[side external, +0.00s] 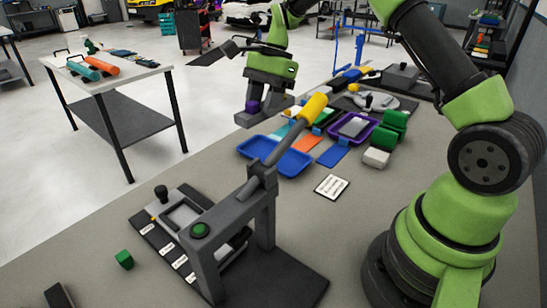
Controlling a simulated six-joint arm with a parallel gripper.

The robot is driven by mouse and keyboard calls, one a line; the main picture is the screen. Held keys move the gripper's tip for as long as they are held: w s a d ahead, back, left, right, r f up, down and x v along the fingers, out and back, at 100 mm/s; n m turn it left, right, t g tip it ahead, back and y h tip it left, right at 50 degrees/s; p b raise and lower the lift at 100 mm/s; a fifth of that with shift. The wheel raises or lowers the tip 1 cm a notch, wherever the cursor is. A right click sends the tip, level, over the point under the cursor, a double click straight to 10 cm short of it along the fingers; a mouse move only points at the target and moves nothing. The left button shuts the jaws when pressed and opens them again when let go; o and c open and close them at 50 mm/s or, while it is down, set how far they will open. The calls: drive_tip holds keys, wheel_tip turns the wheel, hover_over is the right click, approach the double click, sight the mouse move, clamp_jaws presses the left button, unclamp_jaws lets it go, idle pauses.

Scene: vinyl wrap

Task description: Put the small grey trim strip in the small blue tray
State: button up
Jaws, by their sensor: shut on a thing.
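My gripper (262,108) is above the back left part of the bench, pointing down, to the upper left of the blue tray. Its jaws are shut on a small purple thing (253,106), mostly hidden between the dark fingers. A blue tray (288,164) lies on the bench behind the lever press, and its inside looks empty where it shows.
Green blocks (391,127), a white block (376,157) and a blue card (333,155) lie right.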

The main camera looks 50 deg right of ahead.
drive_tip(key=w+d+f+m+t+h, duration=0.35)
drive_tip(key=d+f+m, duration=0.25)
drive_tip(key=m, duration=0.8)
drive_tip(key=m+h, duration=0.1)
drive_tip(key=m, duration=0.2)
approach(266, 154)
drive_tip(key=shift+t, duration=0.35)
drive_tip(key=x, duration=0.6)
drive_tip(key=shift+s+d+f, duration=0.1)
drive_tip(key=shift+s+f, duration=0.15)
drive_tip(key=shift+f, duration=0.1)
drive_tip(key=o, duration=0.9)
drive_tip(key=shift+f, duration=0.1)
drive_tip(key=shift+o, duration=0.2)
